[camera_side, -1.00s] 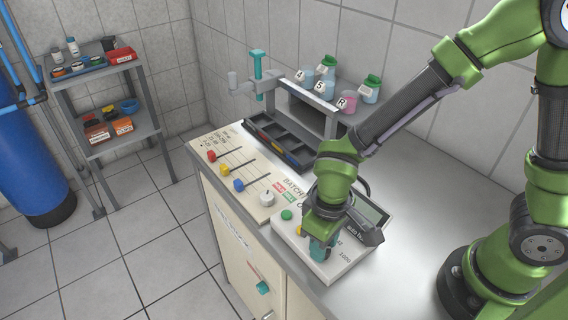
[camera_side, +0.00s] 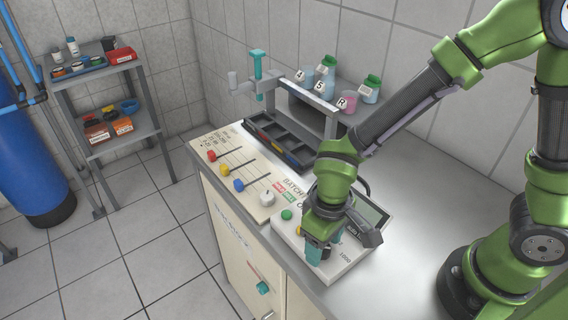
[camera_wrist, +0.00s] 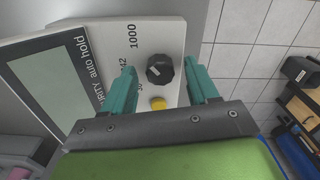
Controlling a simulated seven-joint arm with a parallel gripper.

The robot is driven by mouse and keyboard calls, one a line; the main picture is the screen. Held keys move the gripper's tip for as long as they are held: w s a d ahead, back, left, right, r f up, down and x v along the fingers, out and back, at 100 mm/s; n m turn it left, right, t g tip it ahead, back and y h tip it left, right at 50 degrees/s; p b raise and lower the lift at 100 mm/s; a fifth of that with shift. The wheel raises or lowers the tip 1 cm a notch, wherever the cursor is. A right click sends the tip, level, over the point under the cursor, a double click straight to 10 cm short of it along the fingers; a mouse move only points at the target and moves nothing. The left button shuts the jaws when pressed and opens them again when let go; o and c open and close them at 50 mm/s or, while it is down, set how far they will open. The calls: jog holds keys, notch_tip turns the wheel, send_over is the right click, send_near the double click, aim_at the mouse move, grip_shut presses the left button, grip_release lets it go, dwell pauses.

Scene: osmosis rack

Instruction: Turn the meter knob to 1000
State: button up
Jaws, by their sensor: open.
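The meter (camera_side: 342,269) is a white box with a dark screen, lying on the bench under my gripper. In the side view the gripper (camera_side: 318,254) hides the knob.
A yellow button (camera_wrist: 158,104) sits beside the knob, and a green button (camera_side: 287,215) is at the meter's left. A slider panel (camera_side: 238,172) adjoins the meter. A rack with bottles (camera_side: 328,88) stands behind.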

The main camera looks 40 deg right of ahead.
notch_tip(320, 180, up, 17)
dwell(0.5)
jog(key=shift+f, duration=0.1)
jog(key=s+d+r+m+t+y, duration=0.1)
jog(key=d+m+t, duration=0.2)
jog(key=d, duration=0.5)
jog(key=d+r+m+t+y, duration=0.1)
jog(key=d+r+m+t, duration=0.1)
jog(key=d, duration=0.6)
jog(key=shift+s+r+m+t, duration=0.35)
jog(key=shift+m+t, duration=0.25)
jog(key=shift+t, duration=0.5)
